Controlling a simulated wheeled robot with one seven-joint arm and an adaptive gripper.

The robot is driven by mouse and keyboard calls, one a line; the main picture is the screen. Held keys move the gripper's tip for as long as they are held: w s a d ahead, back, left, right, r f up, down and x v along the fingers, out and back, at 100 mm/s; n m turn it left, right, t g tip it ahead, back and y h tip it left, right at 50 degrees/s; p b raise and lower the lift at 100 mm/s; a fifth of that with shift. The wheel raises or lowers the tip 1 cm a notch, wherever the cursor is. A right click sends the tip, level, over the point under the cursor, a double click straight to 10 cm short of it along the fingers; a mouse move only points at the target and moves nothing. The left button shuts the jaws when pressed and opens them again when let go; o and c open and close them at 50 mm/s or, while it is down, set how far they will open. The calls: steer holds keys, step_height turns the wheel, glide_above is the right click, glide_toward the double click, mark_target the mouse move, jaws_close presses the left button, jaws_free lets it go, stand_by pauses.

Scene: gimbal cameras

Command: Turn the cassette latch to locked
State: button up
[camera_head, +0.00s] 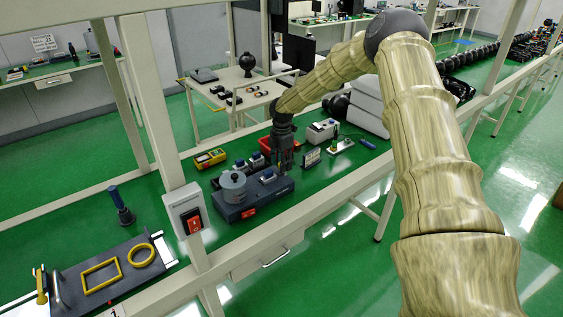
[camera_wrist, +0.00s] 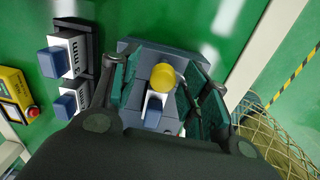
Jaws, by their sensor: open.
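My gripper (camera_head: 285,168) is over the right end of a dark grey-blue device (camera_head: 237,212) on the green bench. In the wrist view, my gripper's two fingers (camera_wrist: 166,92) are apart. Between them show a round yellow knob (camera_wrist: 162,77) and a white piece with a blue end (camera_wrist: 153,113), both on a grey block (camera_wrist: 130,46). The yellow knob seems to be the latch, but I see no lock marking. Whether a finger touches the knob is unclear. The fingers and wrist hide the rest of the block.
A silver cylinder (camera_head: 233,186) stands on the device, left of my gripper. A dark rack with two blue-ended white cassettes (camera_wrist: 68,58) lies beside the block. A yellow meter (camera_head: 210,158) and a white box (camera_head: 323,130) are nearby. A bench post (camera_head: 160,110) stands at left.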

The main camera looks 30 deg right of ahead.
steer(key=shift+s+d+r, duration=0.1)
steer(key=shift+s, duration=0.05)
steer(key=shift+s+r, duration=0.1)
steer(key=shift+c, duration=1.3)
jaws_close()
